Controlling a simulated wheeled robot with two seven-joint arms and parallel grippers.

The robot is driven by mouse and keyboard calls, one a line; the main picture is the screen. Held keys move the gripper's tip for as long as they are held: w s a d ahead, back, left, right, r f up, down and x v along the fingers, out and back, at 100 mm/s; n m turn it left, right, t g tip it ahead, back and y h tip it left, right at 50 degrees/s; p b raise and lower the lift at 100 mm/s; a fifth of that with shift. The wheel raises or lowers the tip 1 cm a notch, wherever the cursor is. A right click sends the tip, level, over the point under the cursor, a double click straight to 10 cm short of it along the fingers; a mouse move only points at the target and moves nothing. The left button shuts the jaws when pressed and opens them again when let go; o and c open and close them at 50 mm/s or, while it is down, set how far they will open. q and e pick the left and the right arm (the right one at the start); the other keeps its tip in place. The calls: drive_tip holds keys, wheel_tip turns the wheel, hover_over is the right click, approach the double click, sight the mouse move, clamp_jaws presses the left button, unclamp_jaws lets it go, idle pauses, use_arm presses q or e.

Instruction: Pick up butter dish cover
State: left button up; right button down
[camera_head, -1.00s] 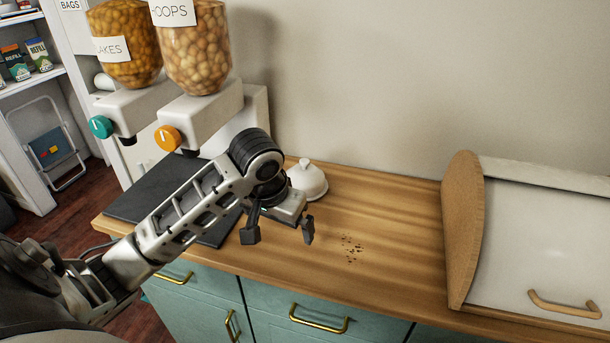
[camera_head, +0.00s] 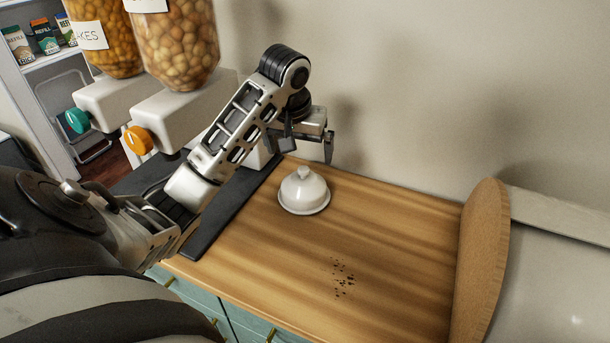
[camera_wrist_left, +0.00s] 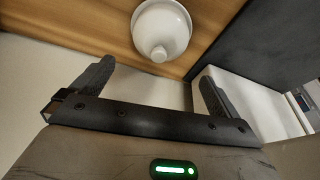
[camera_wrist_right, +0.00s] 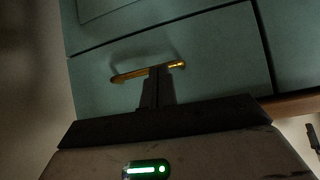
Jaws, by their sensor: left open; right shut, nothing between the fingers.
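The butter dish cover (camera_head: 304,190) is a white dome with a small knob on top. It stands upright on the wooden counter, right of the dark mat. It also shows in the left wrist view (camera_wrist_left: 161,28), at the top, beyond the fingers. My left gripper (camera_head: 308,146) is open and empty, held above the counter behind the cover and apart from it; its fingers also show in the left wrist view (camera_wrist_left: 152,88). My right gripper (camera_wrist_right: 158,85) is shut and empty, low in front of a teal drawer. It is not in the head view.
Two cereal dispensers (camera_head: 178,45) with teal and orange knobs stand on the left by a dark mat (camera_head: 222,218). Dark crumbs (camera_head: 343,280) lie on the counter (camera_head: 400,235). A drawer with a brass handle (camera_wrist_right: 130,75) is by my right gripper.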

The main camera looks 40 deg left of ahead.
sight(303, 170)
use_arm(q)
drive_tip(key=x, duration=0.4)
drive_tip(key=shift+a+f, duration=0.1)
drive_tip(key=shift+p+x, duration=0.3)
drive_tip(key=shift+x, duration=2.55)
drive_tip(key=c, duration=0.6)
drive_tip(key=shift+w, duration=0.1)
drive_tip(key=shift+c, duration=0.6)
